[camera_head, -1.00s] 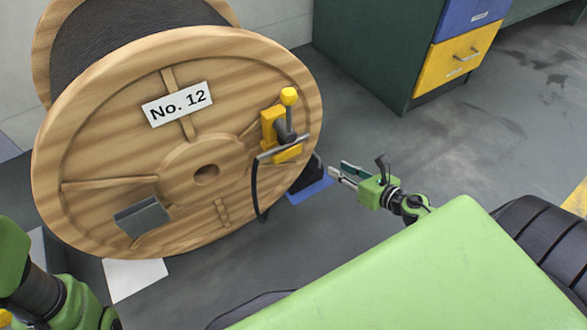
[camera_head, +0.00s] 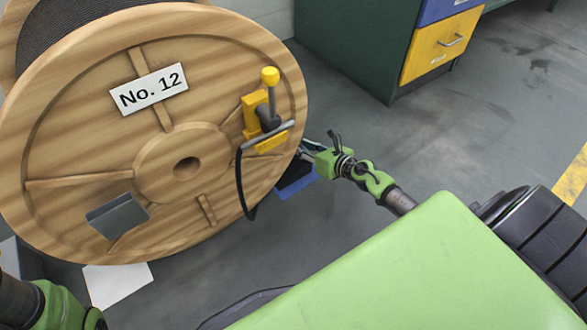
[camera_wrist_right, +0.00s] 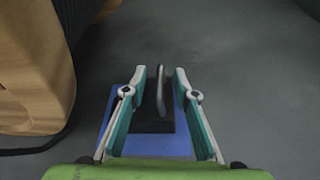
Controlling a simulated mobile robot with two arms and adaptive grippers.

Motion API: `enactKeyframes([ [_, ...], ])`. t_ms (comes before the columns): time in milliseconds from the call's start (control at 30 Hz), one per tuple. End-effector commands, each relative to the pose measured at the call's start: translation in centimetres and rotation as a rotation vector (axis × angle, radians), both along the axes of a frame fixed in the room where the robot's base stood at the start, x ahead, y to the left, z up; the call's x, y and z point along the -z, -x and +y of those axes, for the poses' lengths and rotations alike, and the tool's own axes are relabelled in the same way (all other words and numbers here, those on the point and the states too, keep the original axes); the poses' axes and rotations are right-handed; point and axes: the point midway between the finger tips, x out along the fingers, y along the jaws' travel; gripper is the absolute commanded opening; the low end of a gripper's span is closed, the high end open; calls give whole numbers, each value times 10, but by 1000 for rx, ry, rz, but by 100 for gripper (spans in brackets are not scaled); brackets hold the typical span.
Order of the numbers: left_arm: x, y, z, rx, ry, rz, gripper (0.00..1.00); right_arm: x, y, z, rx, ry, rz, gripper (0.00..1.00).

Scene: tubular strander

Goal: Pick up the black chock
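The black chock (camera_head: 297,178) sits on a blue mat (camera_head: 298,190) on the floor, against the right side of the wooden reel. In the right wrist view the chock (camera_wrist_right: 152,122) shows as a dark block with an upright grey handle (camera_wrist_right: 161,92). My right gripper (camera_wrist_right: 161,76) is open, with one finger on each side of the handle and a gap visible on both sides. In the head view my right gripper (camera_head: 308,146) is by the reel's rim, its fingertips partly hidden. My left arm shows at the lower left, but its gripper is out of view.
The large wooden reel (camera_head: 95,130) labelled No. 12 stands close on the left. It carries a yellow clamp (camera_head: 255,115) with a hanging dark strap. A green cabinet (camera_head: 350,50) stands behind.

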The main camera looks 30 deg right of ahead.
Motion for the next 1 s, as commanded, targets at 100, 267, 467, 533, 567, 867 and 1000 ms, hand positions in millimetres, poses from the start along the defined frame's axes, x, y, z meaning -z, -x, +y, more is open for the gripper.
enactKeyframes([
  [100, 1, 0, 0, 0, 0, 0, 23, 1, -2, 1, 0, 0, 1, 27],
  [267, 0, 0, 0, 0, 0, 0, 23, 0, -2, 1, 0, 0, 1, 22],
  [467, 0, 0, 0, 0, 0, 1, 23, 0, -2, 1, 0, 0, 1, 0],
  [533, 0, 0, 0, 0, 0, 1, 23, -2, -3, 0, 1, 0, -3, 0],
  [567, 0, 0, 0, 0, 0, 1, 23, -2, -3, 0, 1, 0, -3, 0],
  [867, -3, -1, 0, 0, 0, 1, 23, -5, -3, -1, 1, 0, -3, 0],
  [1000, -13, -1, 0, 0, 0, 2, 23, -15, -3, -5, 1, 1, -2, 0],
])
